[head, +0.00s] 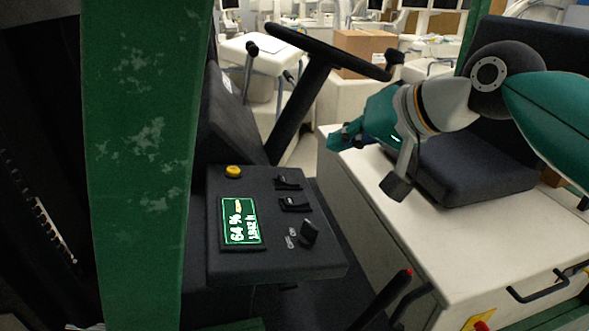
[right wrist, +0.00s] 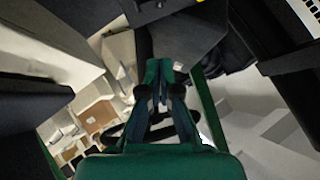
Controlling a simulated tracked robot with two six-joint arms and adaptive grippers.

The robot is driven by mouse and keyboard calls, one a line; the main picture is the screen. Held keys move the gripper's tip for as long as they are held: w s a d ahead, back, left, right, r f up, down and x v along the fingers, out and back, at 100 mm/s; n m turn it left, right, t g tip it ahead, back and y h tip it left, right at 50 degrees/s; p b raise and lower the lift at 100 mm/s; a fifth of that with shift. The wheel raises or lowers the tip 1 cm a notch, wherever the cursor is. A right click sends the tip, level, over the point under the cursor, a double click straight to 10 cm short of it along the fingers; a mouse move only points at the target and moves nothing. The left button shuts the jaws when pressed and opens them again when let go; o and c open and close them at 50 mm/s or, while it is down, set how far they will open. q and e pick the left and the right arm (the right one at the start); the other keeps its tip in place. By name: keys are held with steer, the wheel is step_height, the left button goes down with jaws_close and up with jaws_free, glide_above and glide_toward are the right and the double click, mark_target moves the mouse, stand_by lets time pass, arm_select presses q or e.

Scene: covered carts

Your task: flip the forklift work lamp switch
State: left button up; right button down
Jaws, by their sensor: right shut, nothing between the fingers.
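The forklift's dark control panel (head: 262,270) is in the lower middle of the head view. It carries two black switches (head: 288,183) (head: 295,205) and, nearer, an upright black knob or toggle (head: 310,231) beside small pale marks. I cannot tell which is the work lamp switch or read its position. My right gripper (head: 338,139) is above and to the right of the panel, apart from it, pointing left. Its closed, empty fingers also show in the right wrist view (right wrist: 160,72). My left gripper is not in view.
A lit green display (head: 242,222) and a yellow button (head: 233,172) share the panel. The steering wheel (head: 310,45) and its column stand behind. The black seat (head: 465,165) is at right, and a red-tipped lever (head: 385,295) rises in front. A green post (head: 140,160) stands at left.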

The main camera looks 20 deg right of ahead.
steer(key=p, duration=0.1)
glide_above(284, 178)
steer(key=s+d, duration=0.2)
steer(key=d, duration=0.1)
step_height(284, 178, down, 6)
steer(key=shift+f, duration=0.1)
steer(key=shift+a+f, duration=0.7)
steer(key=shift+f, duration=0.25)
steer(key=shift+w+a+f, duration=0.1)
steer(key=shift+a+f, duration=0.2)
steer(key=shift+f, duration=0.2)
steer(key=shift+a+f, duration=0.2)
steer(key=shift+f, duration=0.1)
